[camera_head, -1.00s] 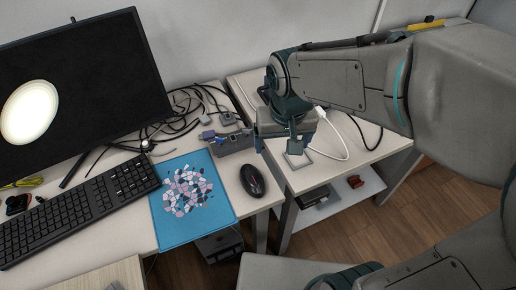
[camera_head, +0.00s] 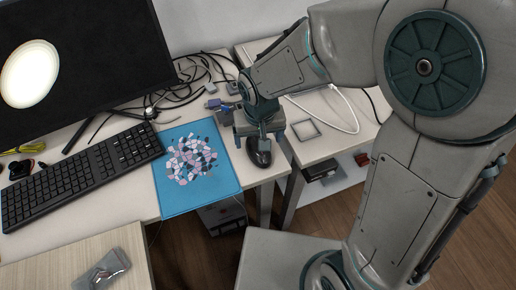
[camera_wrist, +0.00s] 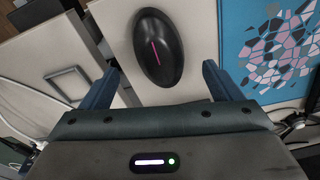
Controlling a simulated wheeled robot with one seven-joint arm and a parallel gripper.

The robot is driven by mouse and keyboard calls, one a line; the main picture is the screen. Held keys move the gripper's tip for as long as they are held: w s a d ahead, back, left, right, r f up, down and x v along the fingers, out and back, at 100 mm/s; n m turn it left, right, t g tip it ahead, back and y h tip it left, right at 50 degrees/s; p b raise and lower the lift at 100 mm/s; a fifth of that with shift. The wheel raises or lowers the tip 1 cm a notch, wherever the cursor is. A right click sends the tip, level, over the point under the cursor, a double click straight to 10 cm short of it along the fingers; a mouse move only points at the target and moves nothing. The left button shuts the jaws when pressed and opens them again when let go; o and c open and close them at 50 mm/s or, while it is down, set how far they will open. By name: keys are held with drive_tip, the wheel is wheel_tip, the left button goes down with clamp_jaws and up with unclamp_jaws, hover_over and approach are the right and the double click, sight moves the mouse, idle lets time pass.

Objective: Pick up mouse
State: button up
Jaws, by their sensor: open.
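A black computer mouse (camera_head: 260,157) lies on the white desk, just right of the blue mouse pad (camera_head: 225,187). In the wrist view the mouse (camera_wrist: 158,47) shows whole, with a pink stripe, ahead of and between the two fingers. My gripper (camera_head: 252,142) is open and empty, and in the head view it hangs over the mouse and hides its far part. In the wrist view my gripper's fingertips (camera_wrist: 160,75) stand apart on either side, short of the mouse. I cannot tell the exact height between them.
The keyboard (camera_head: 83,177) and the monitor (camera_head: 75,65) are to the left. Cables (camera_head: 190,90) lie behind the gripper. A second white table (camera_head: 318,150) with a square frame (camera_head: 305,130) stands to the right across a gap. A wooden surface (camera_head: 75,262) is at front left.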

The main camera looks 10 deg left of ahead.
wheel_tip(320, 180, down, 4)
drive_tip(key=shift+w+r, duration=0.1)
drive_tip(key=c, duration=1.1)
